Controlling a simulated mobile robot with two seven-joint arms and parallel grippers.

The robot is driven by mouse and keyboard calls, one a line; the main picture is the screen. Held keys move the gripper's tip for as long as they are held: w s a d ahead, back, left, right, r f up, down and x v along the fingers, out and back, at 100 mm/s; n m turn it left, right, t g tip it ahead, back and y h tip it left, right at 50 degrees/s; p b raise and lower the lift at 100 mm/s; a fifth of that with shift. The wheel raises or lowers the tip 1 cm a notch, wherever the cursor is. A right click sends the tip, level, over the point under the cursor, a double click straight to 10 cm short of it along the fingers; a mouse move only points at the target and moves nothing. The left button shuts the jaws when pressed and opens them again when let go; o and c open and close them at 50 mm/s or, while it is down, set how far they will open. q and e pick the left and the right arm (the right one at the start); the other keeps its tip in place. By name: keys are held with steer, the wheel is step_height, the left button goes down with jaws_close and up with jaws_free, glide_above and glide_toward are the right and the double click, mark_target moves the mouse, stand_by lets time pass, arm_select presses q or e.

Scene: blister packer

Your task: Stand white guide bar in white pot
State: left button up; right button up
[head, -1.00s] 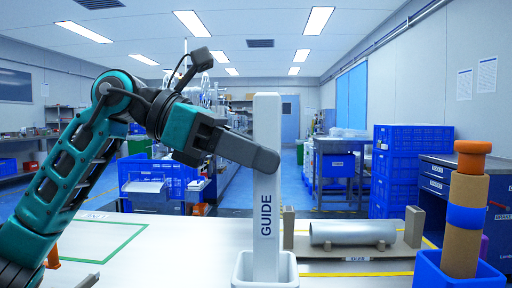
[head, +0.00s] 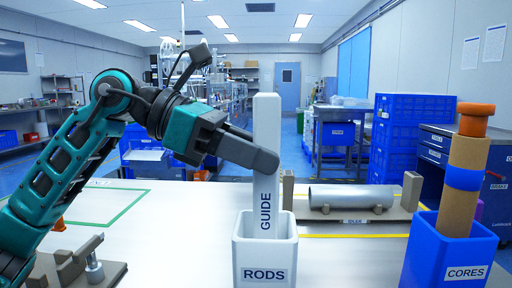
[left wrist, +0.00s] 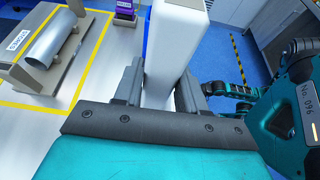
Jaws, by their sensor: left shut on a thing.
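The white guide bar (head: 266,115), marked GUIDE, stands upright in the head view, its lower end inside the mouth of the white pot (head: 264,275) marked RODS. The pot's walls hide the bar's foot, so I cannot tell whether it touches the bottom. My left gripper (head: 262,160) is shut on the bar around mid-height, above the pot rim. In the left wrist view the bar (left wrist: 174,40) sits between the two grey fingers (left wrist: 158,90). My right gripper does not show clearly in either view.
A blue CORES bin (head: 450,255) with a brown tube (head: 462,165) stands right of the pot. Behind is a cradle (head: 410,195) holding a silver cylinder (head: 350,196). The white table (head: 190,215) between is clear.

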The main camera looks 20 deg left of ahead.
arm_select(q)
steer(key=o, duration=1.2)
steer(key=shift+o, duration=0.2)
steer(key=p+v, duration=0.1)
steer(key=v, duration=1.2)
steer(key=shift+p, duration=0.35)
